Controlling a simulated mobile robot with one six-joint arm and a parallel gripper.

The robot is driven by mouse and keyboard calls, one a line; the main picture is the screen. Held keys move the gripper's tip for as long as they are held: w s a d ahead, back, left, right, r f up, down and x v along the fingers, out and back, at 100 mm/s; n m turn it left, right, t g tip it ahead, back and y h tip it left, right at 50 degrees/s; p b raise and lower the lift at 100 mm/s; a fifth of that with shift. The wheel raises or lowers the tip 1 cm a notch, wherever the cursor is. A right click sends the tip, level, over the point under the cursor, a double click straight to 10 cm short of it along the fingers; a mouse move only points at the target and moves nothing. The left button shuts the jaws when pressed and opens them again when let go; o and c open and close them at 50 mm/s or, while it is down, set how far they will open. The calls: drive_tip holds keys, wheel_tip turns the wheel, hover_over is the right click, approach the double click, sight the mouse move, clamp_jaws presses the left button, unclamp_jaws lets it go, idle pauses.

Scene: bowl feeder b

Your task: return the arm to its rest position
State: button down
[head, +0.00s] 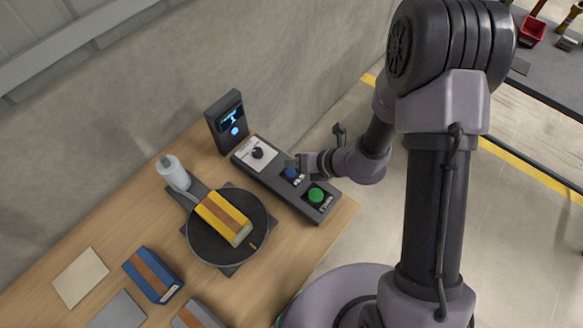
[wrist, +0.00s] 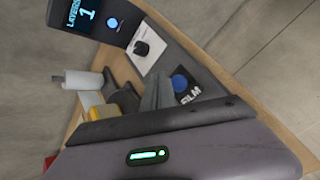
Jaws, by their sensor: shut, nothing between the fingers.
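My arm reaches from the right over the table in the head view. My gripper (head: 297,165) is shut and empty, close to the blue button (head: 291,173) on the dark control panel (head: 271,188). I cannot tell whether it touches the button. In the wrist view my gripper (wrist: 155,90) points at the panel beside the blue button (wrist: 179,83), which has a label reading "FILM".
A green button (head: 316,194) and a black knob (head: 257,153) are on the panel. A lit display (head: 229,120) stands behind. A round black turntable (head: 207,247) bears a yellow and brown block (head: 224,218). A white roll (head: 173,172) and a blue block (head: 152,274) are nearby.

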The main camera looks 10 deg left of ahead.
wheel_tip(320, 180, up, 4)
drive_tip(key=shift+p, duration=1.2)
drive_tip(key=s+d+r+n+g+b, duration=0.1)
drive_tip(key=s+r+n+b, duration=0.15)
drive_tip(key=r+n, duration=0.5)
drive_tip(key=s+r+n+b, duration=0.2)
drive_tip(key=s+r+n, duration=0.2)
drive_tip(key=r+n, duration=0.35)
drive_tip(key=s+d+r+n+t+h+b, duration=0.1)
drive_tip(key=s+d+r+n+h+b, duration=0.1)
drive_tip(key=s+d+n, duration=0.3)
drive_tip(key=s+d+r+n+t+h+b, duration=0.1)
drive_tip(key=s+d+r+n+t+h, duration=0.1)
drive_tip(key=d+n, duration=0.5)
drive_tip(key=s+d+r+h, duration=0.1)
drive_tip(key=s+d+h, duration=0.1)
drive_tip(key=s+d, duration=0.1)
drive_tip(key=shift+s+r+n+b, duration=0.25)
drive_tip(key=shift+n+b, duration=0.15)
